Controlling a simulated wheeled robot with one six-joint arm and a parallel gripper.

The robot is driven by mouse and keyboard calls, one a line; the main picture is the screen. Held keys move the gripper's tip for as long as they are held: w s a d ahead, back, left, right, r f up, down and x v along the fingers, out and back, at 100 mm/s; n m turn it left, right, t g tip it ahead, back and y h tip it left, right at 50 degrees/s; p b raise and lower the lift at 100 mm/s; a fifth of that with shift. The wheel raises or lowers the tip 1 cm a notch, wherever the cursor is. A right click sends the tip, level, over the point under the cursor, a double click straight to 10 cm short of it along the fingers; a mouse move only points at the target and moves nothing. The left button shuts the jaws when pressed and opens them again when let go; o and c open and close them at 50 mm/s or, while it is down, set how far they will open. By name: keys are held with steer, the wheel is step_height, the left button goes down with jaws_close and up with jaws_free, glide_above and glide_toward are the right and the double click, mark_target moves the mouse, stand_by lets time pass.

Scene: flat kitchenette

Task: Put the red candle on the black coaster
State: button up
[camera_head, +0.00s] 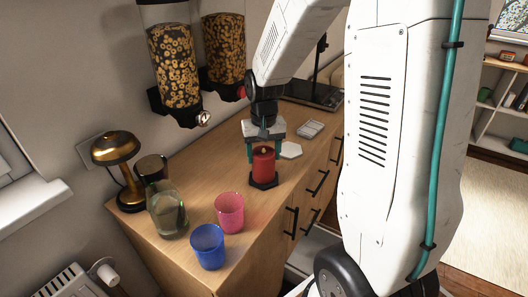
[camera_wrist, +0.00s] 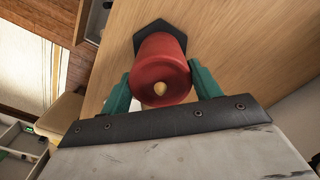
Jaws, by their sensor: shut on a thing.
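The red candle (camera_head: 263,165) is upright at the black coaster (camera_head: 264,184) on the wooden counter. The candle also shows in the wrist view (camera_wrist: 161,68), with the dark coaster (camera_wrist: 150,29) behind its base. My gripper (camera_head: 258,152) is shut on the candle, its green fingers on both sides of it in the wrist view (camera_wrist: 158,88).
A pink cup (camera_head: 229,212), a blue cup (camera_head: 207,246), a glass jar (camera_head: 168,212) and a brass lamp (camera_head: 118,165) stand to the left. A white hexagonal coaster (camera_head: 290,150) lies behind. Two cereal dispensers (camera_head: 174,65) (camera_head: 223,48) hang on the wall.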

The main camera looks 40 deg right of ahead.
steer(key=o, duration=1.5)
steer(key=shift+r, duration=0.1)
step_height(320, 180, up, 12)
steer(key=s+a+r+n, duration=0.1)
steer(key=s+a, duration=0.2)
steer(key=s, duration=0.4)
steer(key=s+a+r+n, duration=0.1)
steer(key=s+a, duration=0.3)
steer(key=s, duration=0.4)
steer(key=s+a+r+n+t, duration=0.1)
steer(key=s+a+n, duration=0.1)
steer(key=s, duration=0.6)
steer(key=shift+a+r+n, duration=0.1)
steer(key=shift+a+n, duration=0.2)
steer(key=shift+a, duration=0.4)
